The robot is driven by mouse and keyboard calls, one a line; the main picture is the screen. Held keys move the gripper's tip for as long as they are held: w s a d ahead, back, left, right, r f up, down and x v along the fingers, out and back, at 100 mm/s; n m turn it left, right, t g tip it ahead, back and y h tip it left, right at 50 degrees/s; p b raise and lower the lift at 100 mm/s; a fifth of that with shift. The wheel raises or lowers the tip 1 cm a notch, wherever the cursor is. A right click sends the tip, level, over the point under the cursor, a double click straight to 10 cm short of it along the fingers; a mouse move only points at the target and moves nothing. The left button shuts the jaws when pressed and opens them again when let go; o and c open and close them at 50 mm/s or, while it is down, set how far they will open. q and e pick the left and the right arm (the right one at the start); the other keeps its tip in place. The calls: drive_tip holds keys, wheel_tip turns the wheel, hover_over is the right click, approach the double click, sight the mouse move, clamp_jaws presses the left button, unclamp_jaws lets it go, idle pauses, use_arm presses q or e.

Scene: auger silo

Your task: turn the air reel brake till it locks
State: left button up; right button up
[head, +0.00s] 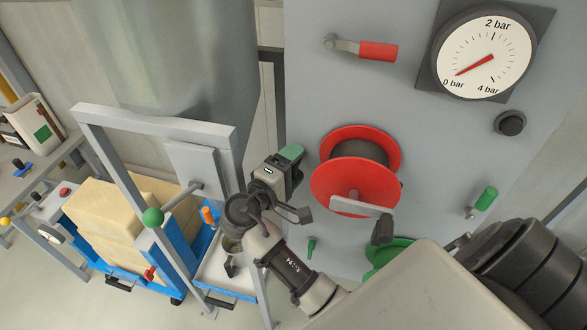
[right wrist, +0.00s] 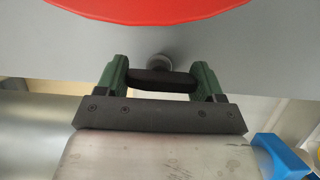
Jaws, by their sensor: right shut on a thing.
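The air reel (head: 318,188) is red, with a dark drum, and stands on the grey panel. A crank with a dark grip (head: 382,230) is on its front. In the right wrist view the red rim of the reel (right wrist: 150,8) fills the top. Below it a dark bar-shaped knob on a round grey stub, which looks like the brake (right wrist: 160,80), stands out from the panel. My right gripper (right wrist: 160,77) is shut on this bar, a green finger at each end. In the head view the right gripper (head: 292,168) is left of the reel and hides the knob. My left gripper is not in view.
A red-handled lever (head: 378,51), a gauge near 0 bar (head: 483,52), a black button (head: 510,123) and a green-handled valve (head: 486,198) are on the panel. A grey frame (head: 150,115) and a blue cart (head: 180,240) stand at left.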

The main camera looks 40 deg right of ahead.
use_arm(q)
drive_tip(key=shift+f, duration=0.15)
use_arm(e)
drive_tip(key=shift+f, duration=0.1)
drive_tip(key=o, duration=0.9)
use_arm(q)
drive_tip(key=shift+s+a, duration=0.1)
use_arm(e)
drive_tip(key=shift+o, duration=0.2)
